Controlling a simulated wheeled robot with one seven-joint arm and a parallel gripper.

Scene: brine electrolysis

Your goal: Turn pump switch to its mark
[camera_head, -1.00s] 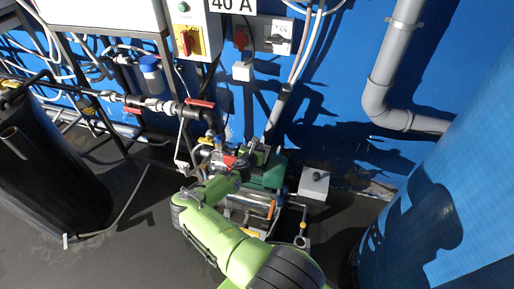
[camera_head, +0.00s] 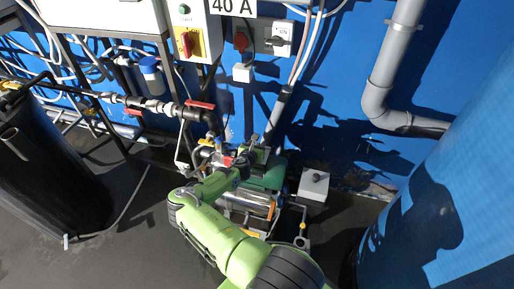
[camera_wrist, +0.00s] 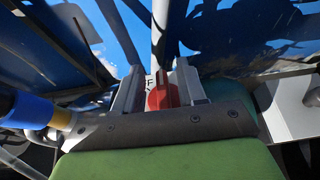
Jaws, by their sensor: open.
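The pump switch, a red knob (camera_wrist: 162,98) with a dark pointer ridge, shows in the wrist view. Pale plate with black letters, partly covered and ending in "F", shows beside it. My gripper (camera_wrist: 158,72) is open, one grey finger on each side of the knob. I cannot tell whether the fingers touch it. In the head view a small red part (camera_head: 228,161) shows by the pump next to my green wrist; my fingertips are not clear there. The mark for the switch cannot be made out.
A grey box with a dark knob (camera_head: 313,184) stands right of the pump (camera_head: 268,173). Red-handled pipework (camera_head: 200,104) is to the left. A blue tank (camera_head: 445,210) is at the right, a black tank (camera_head: 45,180) at the left. Electrical boxes (camera_head: 198,28) hang above.

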